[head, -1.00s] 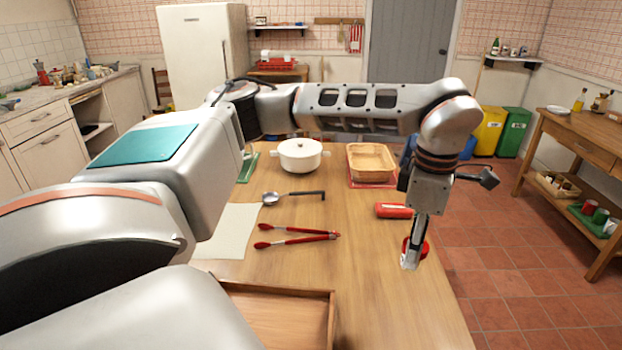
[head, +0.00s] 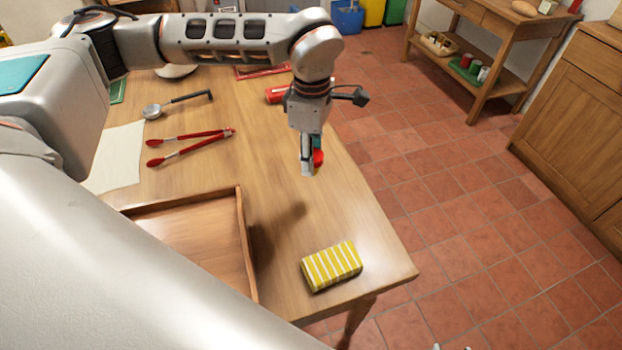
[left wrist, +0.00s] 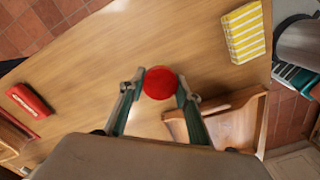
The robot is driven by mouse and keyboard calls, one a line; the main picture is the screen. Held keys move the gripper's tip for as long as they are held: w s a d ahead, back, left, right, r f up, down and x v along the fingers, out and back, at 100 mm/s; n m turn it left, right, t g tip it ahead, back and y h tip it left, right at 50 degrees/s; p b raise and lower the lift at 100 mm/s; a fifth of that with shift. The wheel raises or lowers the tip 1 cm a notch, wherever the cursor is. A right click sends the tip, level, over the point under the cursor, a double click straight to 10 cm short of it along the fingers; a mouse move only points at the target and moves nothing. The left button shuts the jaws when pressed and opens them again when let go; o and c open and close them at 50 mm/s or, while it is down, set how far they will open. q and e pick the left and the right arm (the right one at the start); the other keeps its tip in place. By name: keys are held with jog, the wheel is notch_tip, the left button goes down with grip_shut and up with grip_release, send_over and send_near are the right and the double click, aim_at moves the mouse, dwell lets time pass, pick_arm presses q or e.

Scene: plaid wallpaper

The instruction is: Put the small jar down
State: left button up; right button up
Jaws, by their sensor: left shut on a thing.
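The small jar shows as a round red lid between the fingertips of my left gripper in the left wrist view (left wrist: 160,83). My left gripper (head: 308,168) is shut on the jar and points down over the wooden table (head: 345,215). A shadow lies on the tabletop to the lower left of the gripper, and the jar appears to be above the surface.
A yellow-striped packet (head: 331,266) lies near the table's front right corner. A wooden tray (head: 250,255) is at the left. Red tongs (head: 190,145), a ladle (head: 178,102) and a red box (head: 278,94) lie farther back. Bare tabletop lies between gripper and packet.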

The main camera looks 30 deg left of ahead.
pick_arm(q)
jog(key=shift+f+b, duration=0.35)
jog(key=shift+f, duration=3.85)
jog(key=shift+f, duration=0.2)
jog(key=o, duration=1.2)
jog(key=shift+o, duration=0.2)
notch_tip(320, 180, up, 12)
jog(key=shift+r+p, duration=0.2)
jog(key=shift+p, duration=0.4)
